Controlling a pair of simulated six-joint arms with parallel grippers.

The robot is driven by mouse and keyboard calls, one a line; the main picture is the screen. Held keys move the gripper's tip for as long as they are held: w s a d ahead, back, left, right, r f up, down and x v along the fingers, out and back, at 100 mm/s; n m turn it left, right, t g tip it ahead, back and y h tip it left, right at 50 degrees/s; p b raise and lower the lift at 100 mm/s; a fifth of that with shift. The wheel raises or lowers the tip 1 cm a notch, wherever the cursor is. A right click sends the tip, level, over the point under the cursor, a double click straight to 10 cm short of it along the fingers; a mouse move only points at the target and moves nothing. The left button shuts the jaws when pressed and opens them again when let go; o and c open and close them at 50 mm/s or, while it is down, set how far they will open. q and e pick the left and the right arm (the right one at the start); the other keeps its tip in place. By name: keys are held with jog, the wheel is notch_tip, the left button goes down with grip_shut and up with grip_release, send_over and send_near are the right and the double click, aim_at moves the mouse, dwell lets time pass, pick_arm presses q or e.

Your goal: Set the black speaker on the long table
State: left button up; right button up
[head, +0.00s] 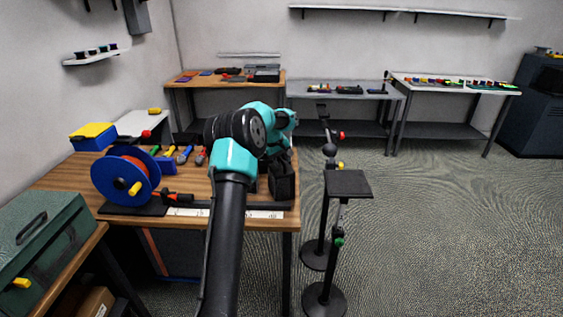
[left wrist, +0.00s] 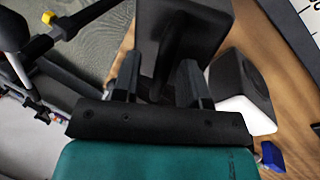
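My left arm reaches over the wooden table (head: 60,178), and its gripper (head: 281,160) points down near the table's right end. A black block, apparently the speaker (head: 284,186), is right below it. In the left wrist view, a dark boxy body, apparently the speaker (left wrist: 190,30), lies beyond and between the two fingers of the gripper (left wrist: 158,82). Whether the fingers touch it is unclear, dark on dark. Another dark rounded box (left wrist: 240,82) with a white part beside it is to the right on the wood. My right gripper does not show.
A blue cable reel (head: 110,180) and several tools lie on the wooden table. Black stands, one with a flat top (head: 348,184), rise just right of it. A wooden bench (head: 205,81), a grey table (head: 340,94) and a white table (head: 455,90) line the back. Floor is free at right.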

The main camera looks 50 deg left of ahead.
pick_arm(q)
jog(key=v, duration=1.1)
jog(key=shift+r, duration=0.3)
jog(key=shift+s, duration=0.1)
